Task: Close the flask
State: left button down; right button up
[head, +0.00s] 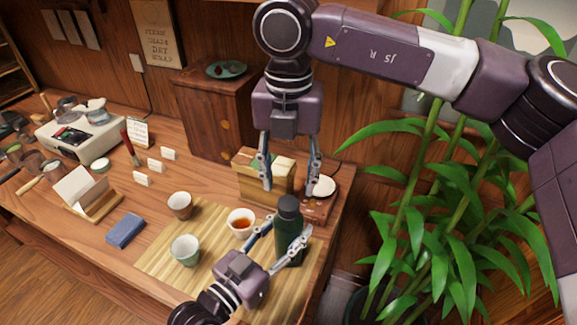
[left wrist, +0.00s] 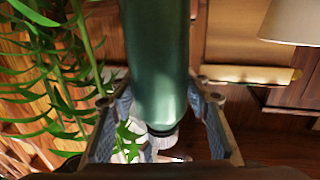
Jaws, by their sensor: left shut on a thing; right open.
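The dark green flask (head: 289,245) stands upright at the right end of the bamboo mat, with a dark top. In the left wrist view the flask (left wrist: 158,60) runs down from the top edge between the fingers and ends in a dark ring and a pale metallic part. I cannot tell whether its cap is seated. My left gripper (head: 290,226) is shut on the flask body, one finger on each side. My right gripper (head: 291,185) is open and empty, pointing down above and behind the flask, in front of the wooden box.
A bamboo mat (head: 160,262) bears a cup of red tea (head: 241,223) and a pale green cup (head: 186,250). A brown cup (head: 180,205) stands near its back edge. A wooden box (head: 250,190) and a white disc (head: 324,187) lie behind the flask. A plant (head: 450,210) stands right.

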jog(key=n, duration=0.5)
jog(key=shift+r, duration=0.1)
jog(key=n, duration=0.5)
jog(key=shift+r, duration=0.15)
jog(key=n, duration=0.4)
jog(key=shift+r+n, duration=0.15)
jog(key=shift+n, duration=0.25)
jog(key=n, duration=0.6)
jog(key=shift+r, duration=0.1)
jog(key=n, duration=0.6)
jog(key=shift+r+n, duration=0.2)
jog(key=shift+n, duration=0.1)
jog(key=n, duration=0.4)
jog(key=shift+r+n, duration=0.1)
jog(key=shift+n, duration=0.2)
jog(key=n, duration=0.4)
jog(key=shift+r+n, duration=0.15)
jog(key=shift+n, duration=0.25)
jog(key=n, duration=0.5)
jog(key=shift+r+n, duration=0.1)
jog(key=shift+n, duration=0.3)
